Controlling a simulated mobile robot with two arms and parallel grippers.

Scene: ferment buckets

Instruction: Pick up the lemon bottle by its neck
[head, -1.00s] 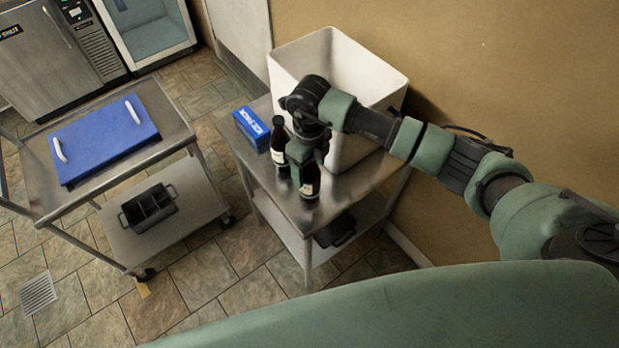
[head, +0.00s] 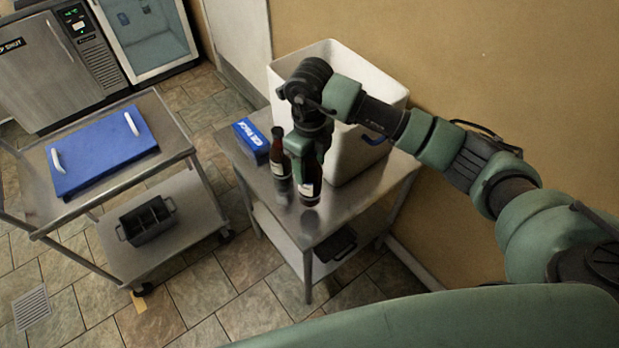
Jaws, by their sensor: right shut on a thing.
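The labels are too small to read, so I cannot tell which is the lemon bottle. My right gripper (head: 309,155) points down and is shut on the neck of the right-hand bottle (head: 310,187). That bottle is upright, and its base seems just clear of the table top. Its neck is mostly hidden by the gripper. My left gripper is not in view.
A tall white bin (head: 375,140) stands right behind the bottles. A blue ice pack box (head: 250,141) lies left of them. A steel cart (head: 175,140) with a blue lidded item (head: 100,150) and a dark caddy (head: 148,220) stands further left. The table's front corner is clear.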

